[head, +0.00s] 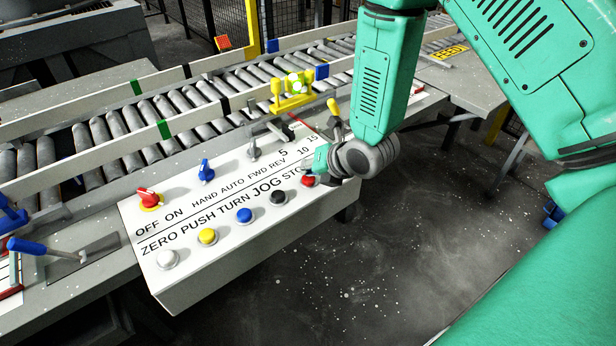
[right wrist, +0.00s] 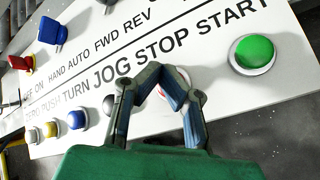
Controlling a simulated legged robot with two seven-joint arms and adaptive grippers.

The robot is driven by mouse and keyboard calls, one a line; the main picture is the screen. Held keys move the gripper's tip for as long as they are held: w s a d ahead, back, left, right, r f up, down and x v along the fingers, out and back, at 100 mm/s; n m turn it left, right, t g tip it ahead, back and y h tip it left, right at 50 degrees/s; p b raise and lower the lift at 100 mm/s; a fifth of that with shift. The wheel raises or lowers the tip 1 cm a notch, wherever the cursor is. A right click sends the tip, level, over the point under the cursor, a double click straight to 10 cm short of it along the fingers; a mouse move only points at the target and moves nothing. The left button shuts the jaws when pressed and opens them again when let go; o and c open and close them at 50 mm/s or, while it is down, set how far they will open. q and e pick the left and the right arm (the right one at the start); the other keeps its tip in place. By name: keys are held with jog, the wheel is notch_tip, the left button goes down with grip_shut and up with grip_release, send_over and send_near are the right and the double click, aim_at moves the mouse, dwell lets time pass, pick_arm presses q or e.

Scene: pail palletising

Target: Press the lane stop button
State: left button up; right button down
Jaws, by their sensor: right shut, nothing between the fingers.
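The white control panel (head: 190,262) carries a row of buttons with printed labels. The red stop button (head: 308,181) is at the right of the visible row, near the STOP label. My right gripper (head: 318,170) is right at this button, its fingers small and partly hidden in the head view. In the right wrist view the right gripper (right wrist: 162,72) is shut and empty, over the STOP lettering. A bit of the red button (right wrist: 161,91) shows between its fingers; I cannot tell whether they touch it. My left gripper is not in view.
A green button (right wrist: 254,54) sits under START. White, yellow, blue and black (head: 278,198) buttons stand left of the red one. A red knob (head: 149,198) and blue knob (head: 206,170) stand behind. A roller conveyor (head: 180,105) runs behind the panel.

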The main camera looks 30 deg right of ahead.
aim_at(309, 178)
jog(key=shift+f+b, duration=0.3)
jog(key=shift+f, duration=0.15)
dwell(0.6)
jog(key=shift+r+p, duration=0.8)
jog(key=shift+r, duration=0.2)
notch_tip(309, 178, up, 5)
jog(key=p, duration=0.4)
